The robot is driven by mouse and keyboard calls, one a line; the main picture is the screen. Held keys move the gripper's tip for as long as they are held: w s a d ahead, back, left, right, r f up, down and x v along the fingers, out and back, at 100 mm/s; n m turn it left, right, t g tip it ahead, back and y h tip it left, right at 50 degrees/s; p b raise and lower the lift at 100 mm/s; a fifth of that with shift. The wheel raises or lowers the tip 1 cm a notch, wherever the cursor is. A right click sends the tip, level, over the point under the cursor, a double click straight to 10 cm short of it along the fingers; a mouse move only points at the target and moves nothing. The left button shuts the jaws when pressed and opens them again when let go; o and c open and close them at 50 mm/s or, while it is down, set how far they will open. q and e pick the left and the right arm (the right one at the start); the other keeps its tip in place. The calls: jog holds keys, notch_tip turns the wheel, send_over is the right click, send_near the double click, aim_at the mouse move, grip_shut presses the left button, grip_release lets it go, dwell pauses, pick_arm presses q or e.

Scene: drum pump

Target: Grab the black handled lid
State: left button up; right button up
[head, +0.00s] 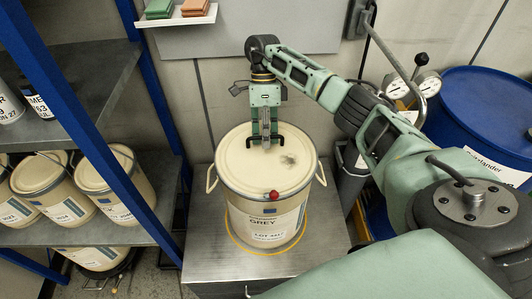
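The cream lid (238,165) lies on a cream drum (240,211) labelled GREY, in the middle of the head view. A short black bar, which looks like the lid's handle (249,143), shows near the back of the lid. My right gripper (266,141) points down right over this bar, at or very close to it. Its fingertips blend with the dark bar, so I cannot tell whether they are closed on it. My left gripper is not in view.
A red knob (273,195) sits at the drum's front rim. The drum stands on a metal table (205,250). Blue-framed shelves (75,85) with several cream pails are at left. A blue drum (480,110) and gauges (428,84) are at right.

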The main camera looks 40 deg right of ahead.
jog(key=shift+c, duration=0.4)
grip_shut()
jog(key=shift+r, duration=0.1)
